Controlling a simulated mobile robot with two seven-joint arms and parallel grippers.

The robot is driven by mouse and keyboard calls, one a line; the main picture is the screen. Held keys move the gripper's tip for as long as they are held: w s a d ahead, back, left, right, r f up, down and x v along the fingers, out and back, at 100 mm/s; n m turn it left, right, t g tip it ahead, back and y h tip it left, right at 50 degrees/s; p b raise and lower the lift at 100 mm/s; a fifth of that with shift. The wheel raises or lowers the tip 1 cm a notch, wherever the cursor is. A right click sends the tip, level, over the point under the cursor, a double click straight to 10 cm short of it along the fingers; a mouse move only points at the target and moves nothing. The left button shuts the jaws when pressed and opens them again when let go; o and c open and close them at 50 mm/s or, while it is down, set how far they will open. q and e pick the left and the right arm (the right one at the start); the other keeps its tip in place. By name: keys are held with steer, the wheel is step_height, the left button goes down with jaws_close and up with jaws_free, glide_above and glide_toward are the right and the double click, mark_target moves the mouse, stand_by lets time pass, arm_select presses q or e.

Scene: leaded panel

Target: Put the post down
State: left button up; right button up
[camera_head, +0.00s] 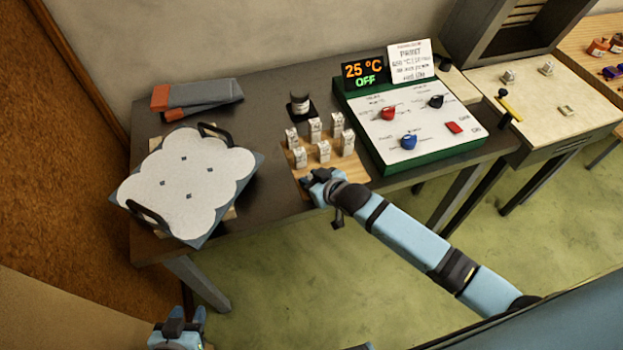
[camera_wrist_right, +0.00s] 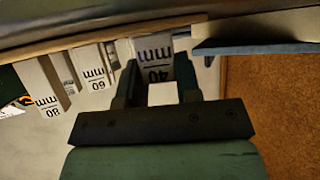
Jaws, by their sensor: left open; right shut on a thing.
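My right gripper (camera_head: 320,183) is at the front left edge of a wooden board (camera_head: 350,170). In the right wrist view the gripper (camera_wrist_right: 160,88) is shut on a pale post marked 40 mm (camera_wrist_right: 156,58). The head view hides that post behind the gripper. The post's far end lies close to the board, but I cannot tell whether it touches. Posts marked 60 mm (camera_wrist_right: 97,72) and 80 mm (camera_wrist_right: 45,92) stand beside it, apart from it. Several white posts (camera_head: 323,151) stand in rows on the board. My left gripper (camera_head: 178,334) is open and empty, low in the head view.
A green-edged control box (camera_head: 410,140) with a display reading 25 °C OFF (camera_head: 363,72) stands right of the board. A white scalloped panel with black handles (camera_head: 190,175) lies left. Dark table between panel and board is clear.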

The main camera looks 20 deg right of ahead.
steer(key=o, duration=0.9)
steer(key=shift+f, duration=0.1)
steer(key=shift+o, duration=0.2)
steer(key=v, duration=1.2)
steer(key=s+f+m+h, duration=0.1)
steer(key=s+f+m, duration=0.1)
steer(key=s+f, duration=0.7)
steer(key=s, duration=0.5)
steer(key=shift+s+a+f+h+b, duration=0.2)
steer(key=shift+s+a+h+b, duration=0.1)
steer(key=shift+h+b, duration=0.1)
